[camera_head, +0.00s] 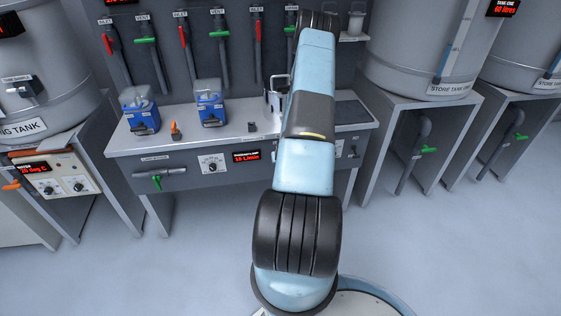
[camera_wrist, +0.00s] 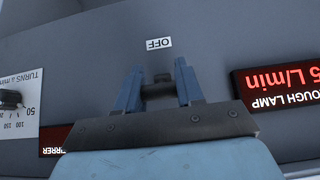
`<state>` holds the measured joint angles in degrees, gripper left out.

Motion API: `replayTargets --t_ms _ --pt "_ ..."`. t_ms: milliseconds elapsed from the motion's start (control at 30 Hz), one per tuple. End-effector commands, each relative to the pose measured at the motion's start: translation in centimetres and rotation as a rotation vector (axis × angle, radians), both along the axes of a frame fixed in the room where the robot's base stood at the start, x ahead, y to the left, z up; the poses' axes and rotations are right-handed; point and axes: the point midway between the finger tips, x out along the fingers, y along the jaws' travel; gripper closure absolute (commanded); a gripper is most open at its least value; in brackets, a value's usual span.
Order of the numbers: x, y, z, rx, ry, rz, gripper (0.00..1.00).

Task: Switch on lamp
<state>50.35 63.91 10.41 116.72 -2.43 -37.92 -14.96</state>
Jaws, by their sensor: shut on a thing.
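In the wrist view, which is upside down, my gripper (camera_wrist: 158,68) has its two blue fingers on either side of a small dark switch (camera_wrist: 160,80) on the grey panel. It is shut on this switch. A display with red figures (camera_wrist: 285,84) to the right carries a partly cut-off label ending in "LAMP". No lamp itself can be made out. In the camera_head view my arm hides the gripper and the switch.
In the camera_head view, a grey bench (camera_head: 190,150) holds two blue-based jars (camera_head: 140,118) (camera_head: 210,112). Its front carries a dial (camera_head: 212,162), a red display (camera_head: 246,156) and a green-handled valve (camera_head: 157,183). In the wrist view, a stirrer dial (camera_wrist: 10,98) is at left.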

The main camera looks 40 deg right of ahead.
Motion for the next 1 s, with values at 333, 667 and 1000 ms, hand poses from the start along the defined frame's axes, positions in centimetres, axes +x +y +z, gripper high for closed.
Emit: replayTargets --t_ms 333,667,1000 --pt "0.1 -0.1 0.1 -0.003 -0.003 0.001 0.38" --pt "-0.2 0.1 0.5 -0.002 -0.002 0.001 0.38" --pt "-2.9 1.8 4.5 -0.003 -0.002 0.002 0.38"
